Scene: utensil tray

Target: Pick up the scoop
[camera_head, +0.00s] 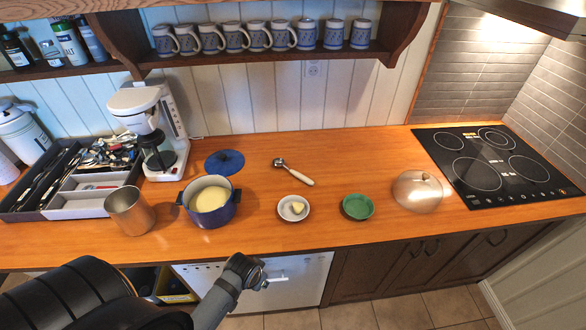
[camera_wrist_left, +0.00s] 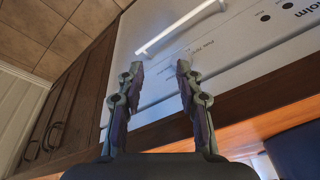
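The scoop (camera_head: 293,172) lies on the wooden counter (camera_head: 340,150), behind the small white dish. It has a metal bowl at its upper left end and a pale handle pointing to the lower right. My left gripper (camera_head: 262,277) is in front of the counter, below its edge, near the white dishwasher front, well apart from the scoop. In the left wrist view my left gripper (camera_wrist_left: 158,75) has its two fingers spread with nothing between them. The scoop does not show in the wrist view. My right gripper is not seen in either view.
A blue pot (camera_head: 208,203), a metal cup (camera_head: 130,211), a white dish (camera_head: 293,208), a green dish (camera_head: 357,207) and a copper-coloured dome (camera_head: 417,191) stand along the counter. A blue lid (camera_head: 224,163) lies left of the scoop.

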